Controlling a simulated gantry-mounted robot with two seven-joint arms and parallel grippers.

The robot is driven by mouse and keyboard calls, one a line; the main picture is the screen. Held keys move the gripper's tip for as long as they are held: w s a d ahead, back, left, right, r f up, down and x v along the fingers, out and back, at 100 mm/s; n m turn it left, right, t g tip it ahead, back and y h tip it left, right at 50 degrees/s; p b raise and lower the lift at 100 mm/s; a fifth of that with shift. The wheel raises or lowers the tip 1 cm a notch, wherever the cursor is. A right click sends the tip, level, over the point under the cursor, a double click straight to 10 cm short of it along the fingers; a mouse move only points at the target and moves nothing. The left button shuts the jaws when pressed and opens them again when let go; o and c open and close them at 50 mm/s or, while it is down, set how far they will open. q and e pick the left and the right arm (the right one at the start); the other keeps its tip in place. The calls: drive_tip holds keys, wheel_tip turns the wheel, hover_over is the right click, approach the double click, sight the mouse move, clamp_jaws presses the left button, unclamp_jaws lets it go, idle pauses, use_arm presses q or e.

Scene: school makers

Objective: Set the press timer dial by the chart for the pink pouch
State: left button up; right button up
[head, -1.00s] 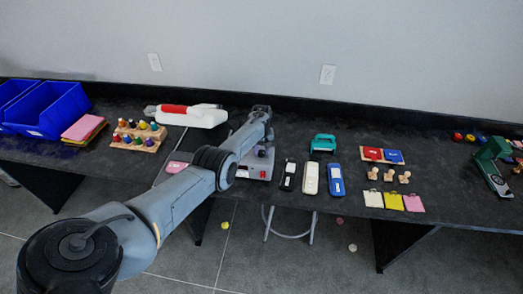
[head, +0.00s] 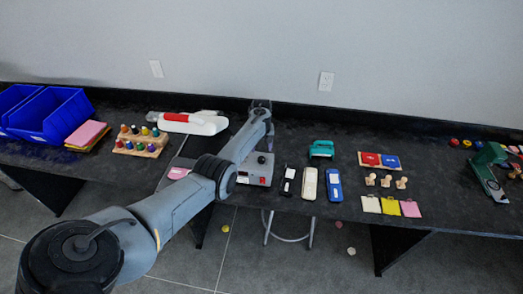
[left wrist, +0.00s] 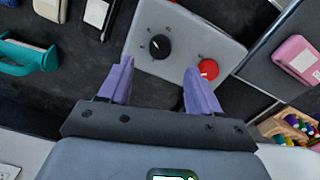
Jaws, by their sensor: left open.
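The press (head: 190,123), white with a red handle, stands at the back left of the table. Its grey control box (head: 252,180) carries a black dial (head: 262,160), which also shows in the left wrist view (left wrist: 160,47) beside a red knob (left wrist: 209,69). The pink pouch (head: 178,173) lies left of the box and is partly hidden by my arm; it also shows in the left wrist view (left wrist: 297,60). My left gripper (head: 269,131) is open and empty, its purple fingers (left wrist: 160,64) apart near the dial, not around it. I cannot make out a chart.
A teal handled tool (head: 321,149) and several phone-like items, including a blue one (head: 334,185), lie to the right. A rack of coloured bottles (head: 140,142) and blue bins (head: 50,115) stand to the left. Stamps (head: 386,181) and small pouches sit further right.

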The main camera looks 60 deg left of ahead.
use_arm(q)
drive_tip(key=shift+r, duration=2.1)
drive_tip(key=shift+f, duration=0.1)
drive_tip(key=s+d+f+m+y, duration=0.1)
drive_tip(key=s+d+f+m, duration=0.2)
drive_tip(key=d, duration=0.4)
drive_tip(key=s+d+f+m+t+y, duration=0.1)
drive_tip(key=s+d+f+m, duration=0.2)
drive_tip(key=d, duration=0.3)
drive_tip(key=s+d+f+m+y, duration=0.1)
drive_tip(key=s+d+f+m, duration=0.2)
drive_tip(key=d, duration=0.4)
drive_tip(key=s+d+m+t+h, duration=0.15)
drive_tip(key=s+d+m, duration=0.25)
drive_tip(key=s+d, duration=0.7)
drive_tip(key=s+d+r+m+h, duration=0.2)
drive_tip(key=s+d+r, duration=0.45)
drive_tip(key=d, duration=0.45)
wheel_tip(320, 180, up, 18)
drive_tip(key=t+p, duration=0.1)
drive_tip(key=p, duration=1.7)
drive_tip(key=shift+s+f, duration=0.2)
drive_tip(key=shift+s, duration=0.25)
